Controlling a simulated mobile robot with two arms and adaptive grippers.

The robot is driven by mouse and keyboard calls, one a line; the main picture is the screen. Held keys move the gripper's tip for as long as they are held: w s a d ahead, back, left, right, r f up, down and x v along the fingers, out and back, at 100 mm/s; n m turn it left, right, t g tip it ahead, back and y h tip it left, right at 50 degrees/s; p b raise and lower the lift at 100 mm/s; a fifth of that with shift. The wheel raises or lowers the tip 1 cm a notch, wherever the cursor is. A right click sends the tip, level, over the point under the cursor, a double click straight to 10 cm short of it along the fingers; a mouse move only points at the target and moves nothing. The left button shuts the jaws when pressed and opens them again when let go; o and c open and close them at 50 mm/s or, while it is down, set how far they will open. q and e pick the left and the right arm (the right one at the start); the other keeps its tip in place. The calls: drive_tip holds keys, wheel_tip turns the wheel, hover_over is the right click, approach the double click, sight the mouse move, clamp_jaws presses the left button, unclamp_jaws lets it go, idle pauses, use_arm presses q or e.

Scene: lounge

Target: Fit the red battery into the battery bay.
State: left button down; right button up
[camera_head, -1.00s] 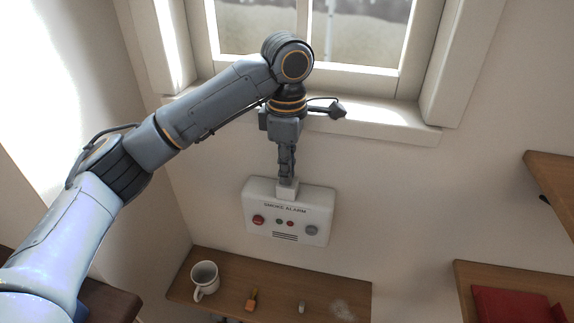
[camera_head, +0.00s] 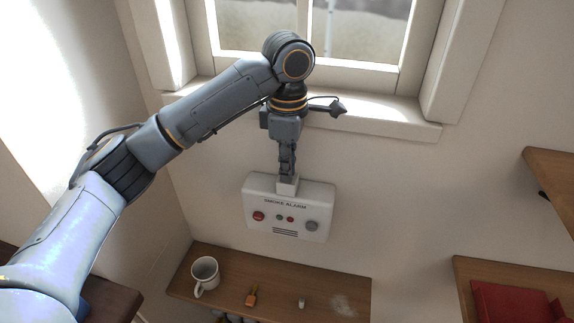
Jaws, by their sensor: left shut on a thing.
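A white smoke alarm (camera_head: 313,196) is on the wall below the window, with a red round part on its left, a grey round part on its right and two small lights between. My left gripper (camera_head: 287,175) points down at its top edge and is shut on a small pale block (camera_head: 287,187). The block meets the alarm's top; I cannot tell whether it is part of the alarm or how deep it sits. No red battery can be made out, and no battery bay can be clearly told. My right gripper is not in view.
A wooden shelf (camera_head: 270,269) below holds a white mug (camera_head: 205,275), an orange item (camera_head: 251,297) and a small pale cylinder (camera_head: 301,303). The window sill (camera_head: 390,124) juts out behind my arm. Shelves at the right hold a red object (camera_head: 510,303).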

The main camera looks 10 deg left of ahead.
use_arm(q)
drive_tip(key=shift+s+d+f, duration=0.1)
drive_tip(key=shift+s+f, duration=0.2)
drive_tip(key=shift+f, duration=0.4)
drive_tip(key=shift+s+f, duration=0.25)
drive_tip(key=shift+f, duration=0.4)
idle(0.7)
drive_tip(key=c, duration=1.3)
unclamp_jaws()
drive_tip(key=shift+w, duration=0.1)
drive_tip(key=shift+w+r, duration=0.1)
drive_tip(key=shift+w, duration=0.05)
drive_tip(key=shift+w+r, duration=0.2)
drive_tip(key=shift+r, duration=0.5)
drive_tip(key=shift+w+r, duration=0.2)
drive_tip(key=shift+r, duration=2.2)
drive_tip(key=shift+s, duration=0.1)
